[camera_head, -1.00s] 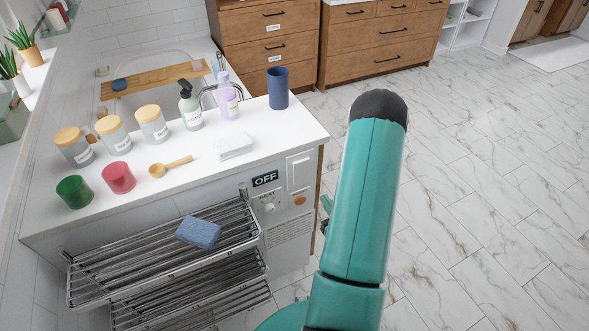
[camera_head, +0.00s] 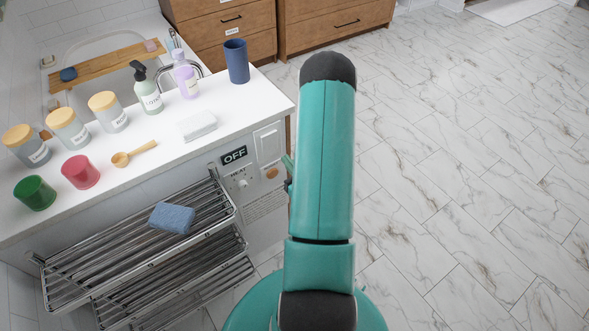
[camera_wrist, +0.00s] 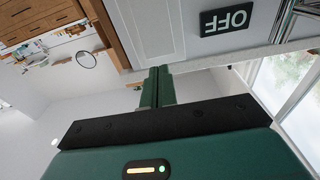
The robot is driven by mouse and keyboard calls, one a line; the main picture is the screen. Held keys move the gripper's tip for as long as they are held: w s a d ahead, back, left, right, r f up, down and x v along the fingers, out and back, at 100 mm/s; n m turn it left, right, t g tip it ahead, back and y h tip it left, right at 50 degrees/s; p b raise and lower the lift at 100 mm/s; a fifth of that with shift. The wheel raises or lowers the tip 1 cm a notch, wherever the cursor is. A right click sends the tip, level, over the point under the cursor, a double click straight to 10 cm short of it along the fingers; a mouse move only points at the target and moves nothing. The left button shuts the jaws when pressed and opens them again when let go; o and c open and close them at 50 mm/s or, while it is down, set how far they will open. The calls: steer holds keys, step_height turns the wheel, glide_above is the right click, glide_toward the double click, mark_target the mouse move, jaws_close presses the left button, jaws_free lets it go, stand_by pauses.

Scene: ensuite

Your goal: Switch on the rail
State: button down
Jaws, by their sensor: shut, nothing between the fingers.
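The chrome rail (camera_head: 110,255) is a stack of barred shelves on the front of the white counter. My gripper (camera_head: 288,164) is just right of the panel, mostly hidden by my arm. In the wrist view my gripper (camera_wrist: 160,84) is shut and empty. The OFF sign (camera_wrist: 229,19) shows upside down there, beyond the fingertips. I cannot tell whether the fingertips touch anything.
Wooden drawers (camera_head: 225,35) stand behind. The marble floor (camera_head: 450,200) at right is clear.

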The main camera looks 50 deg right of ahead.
mark_target(269, 138)
steer(key=x, duration=0.8)
steer(key=shift+w+d, duration=0.1)
steer(key=shift+w, duration=0.1)
steer(key=shift+w+r+g, duration=0.2)
steer(key=shift+w+g, duration=0.1)
steer(key=shift+w, duration=0.05)
steer(key=shift+d+f, duration=0.1)
steer(key=shift+s, duration=0.15)
